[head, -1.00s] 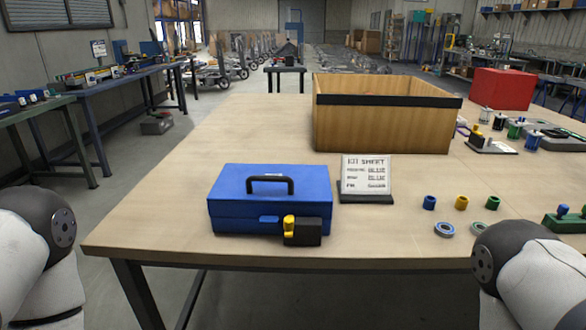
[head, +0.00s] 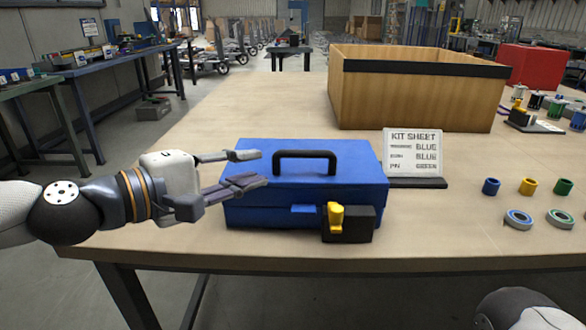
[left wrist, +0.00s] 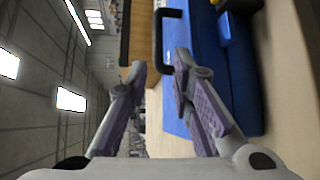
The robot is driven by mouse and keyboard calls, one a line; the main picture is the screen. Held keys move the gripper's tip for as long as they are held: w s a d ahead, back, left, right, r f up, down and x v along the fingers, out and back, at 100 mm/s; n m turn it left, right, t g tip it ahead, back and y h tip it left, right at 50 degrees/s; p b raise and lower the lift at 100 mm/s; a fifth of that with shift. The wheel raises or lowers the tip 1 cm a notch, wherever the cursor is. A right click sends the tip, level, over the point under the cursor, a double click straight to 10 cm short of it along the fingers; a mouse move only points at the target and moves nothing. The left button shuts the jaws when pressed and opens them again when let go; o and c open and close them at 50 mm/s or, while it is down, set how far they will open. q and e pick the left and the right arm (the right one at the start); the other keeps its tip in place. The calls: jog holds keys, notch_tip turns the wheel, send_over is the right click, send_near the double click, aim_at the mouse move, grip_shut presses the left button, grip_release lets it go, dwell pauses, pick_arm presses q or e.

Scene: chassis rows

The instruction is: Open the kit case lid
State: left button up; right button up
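The blue kit case (head: 355,172) lies shut near the table's front edge, with a black handle (head: 304,155) on its lid and a blue latch (head: 304,209) on its front. A black block with a yellow lever (head: 336,218) stands against the case front at right. My left gripper (head: 255,168) is open and empty at the case's left end, its fingers pointing right and overlapping the case in the head view. In the left wrist view the case (left wrist: 240,75) and its handle (left wrist: 160,40) lie beyond the spread fingers. My right gripper is out of view.
A kit sheet sign (head: 413,153) stands right of the case. Behind is a large wooden box (head: 415,100). Blue (head: 491,186), yellow (head: 528,186) and green (head: 562,187) bushings and rings (head: 519,219) lie at right. The table left of the wooden box is clear.

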aim_at(298, 155)
pick_arm(q)
jog(key=x, duration=1.2)
jog(key=shift+d+r, duration=0.15)
jog(key=shift+r, duration=0.1)
jog(key=shift+c, duration=0.5)
grip_shut()
